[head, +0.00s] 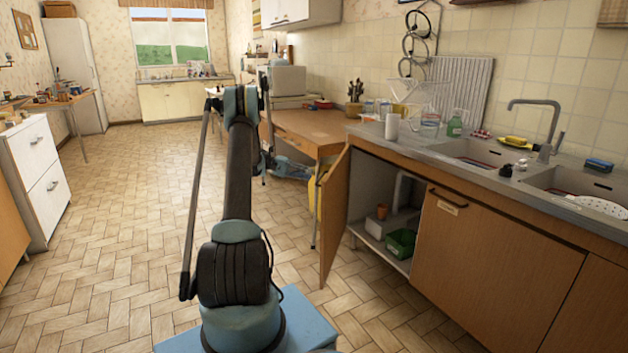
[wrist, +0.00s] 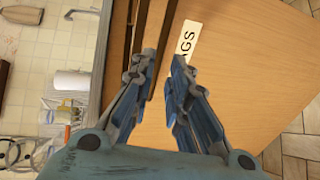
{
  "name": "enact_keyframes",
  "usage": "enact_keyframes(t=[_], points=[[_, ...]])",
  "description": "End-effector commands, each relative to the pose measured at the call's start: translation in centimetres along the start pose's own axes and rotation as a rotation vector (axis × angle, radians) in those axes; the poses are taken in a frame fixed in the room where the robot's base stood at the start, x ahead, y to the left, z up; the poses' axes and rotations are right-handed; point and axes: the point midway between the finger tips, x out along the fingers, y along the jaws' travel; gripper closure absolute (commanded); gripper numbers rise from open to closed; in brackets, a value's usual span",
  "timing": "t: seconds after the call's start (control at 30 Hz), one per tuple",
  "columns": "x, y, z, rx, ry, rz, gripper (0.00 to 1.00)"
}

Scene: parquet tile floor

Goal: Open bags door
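In the wrist view my gripper (wrist: 165,57) has its two blue-grey fingers apart, close to a wooden door (wrist: 225,100). The door bears a white label (wrist: 188,42) on which "AGS" can be read. The tips are beside a dark handle-like strip near the door's top edge; whether they touch it I cannot tell. In the head view a narrow cabinet door (head: 336,218) stands swung out from its cabinet (head: 358,235). My gripper's fingers cannot be made out in the head view.
A shut door (head: 490,270) with a handle and small label is to the right, under the sink counter (head: 440,155). Inside the open cabinet is a green container (head: 401,243). A wooden table (head: 305,128) stands beyond. Parquet floor (head: 110,250) on the left is clear.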

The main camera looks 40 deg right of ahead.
Motion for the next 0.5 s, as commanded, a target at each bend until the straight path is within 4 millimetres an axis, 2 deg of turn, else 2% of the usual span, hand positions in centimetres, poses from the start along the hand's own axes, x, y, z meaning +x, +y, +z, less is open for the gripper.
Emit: enact_keyframes(t=[0.03, 0.2, 0.5], points=[[-1.0, -0.1, -0.1, 0.0, 0.002, 0.0, 0.84], [-3.2, -0.1, 0.0, -0.001, 0.005, -0.001, 0.84], [-4.3, 0.0, -0.1, -0.001, 0.01, -0.002, 0.84]])
